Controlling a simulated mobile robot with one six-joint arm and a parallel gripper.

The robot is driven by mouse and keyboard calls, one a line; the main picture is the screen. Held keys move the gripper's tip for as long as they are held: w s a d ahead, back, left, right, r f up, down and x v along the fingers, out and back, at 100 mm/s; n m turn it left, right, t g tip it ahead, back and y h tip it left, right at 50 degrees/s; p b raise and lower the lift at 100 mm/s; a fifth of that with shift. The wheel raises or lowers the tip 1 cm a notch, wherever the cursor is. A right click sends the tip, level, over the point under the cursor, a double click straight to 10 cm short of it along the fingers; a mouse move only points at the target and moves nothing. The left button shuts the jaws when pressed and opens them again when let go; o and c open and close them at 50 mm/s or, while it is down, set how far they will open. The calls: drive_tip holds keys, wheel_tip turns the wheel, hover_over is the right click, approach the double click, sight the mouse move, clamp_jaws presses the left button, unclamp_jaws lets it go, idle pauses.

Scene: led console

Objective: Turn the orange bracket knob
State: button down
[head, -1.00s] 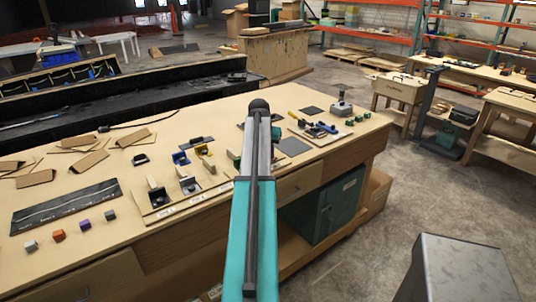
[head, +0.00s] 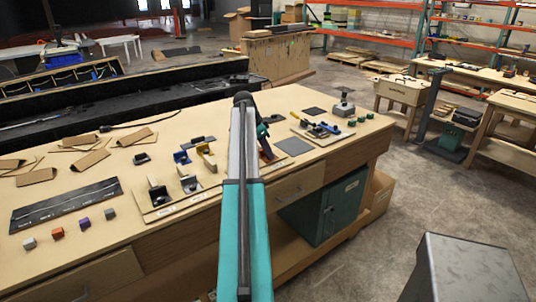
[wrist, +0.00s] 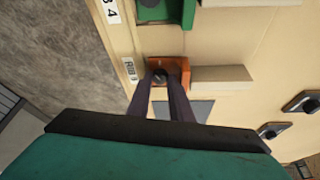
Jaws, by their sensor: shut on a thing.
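The orange bracket (wrist: 180,66) is on the console in the wrist view, with a dark round knob (wrist: 159,73) on its front. My gripper (wrist: 163,82) reaches it with two dark fingers, which are shut on the knob. The fingers partly cover the knob, so its exact angle is hard to tell.
A green bracket (wrist: 176,12) sits close beside the orange one. A pale block (wrist: 222,77) adjoins the orange bracket's right side. A grey flat square (head: 293,146) lies to the right. Blue and yellow brackets (head: 206,157) stand left of my arm.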

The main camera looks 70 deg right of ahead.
drive_tip(key=m, duration=0.2)
drive_tip(key=m+b, duration=0.1)
drive_tip(key=shift+w+d+r+g+y, duration=0.25)
drive_tip(key=shift+d+g+y, duration=0.15)
drive_tip(key=shift+m+y, duration=0.5)
drive_tip(key=shift+m, duration=1)
drive_tip(key=shift+m+b, duration=0.3)
drive_tip(key=c, duration=1.8)
unclamp_jaws()
drive_tip(key=shift+c, duration=0.2)
drive_tip(key=shift+a, duration=0.1)
drive_tip(key=shift+s+a+f, duration=0.1)
drive_tip(key=shift+a+f, duration=0.05)
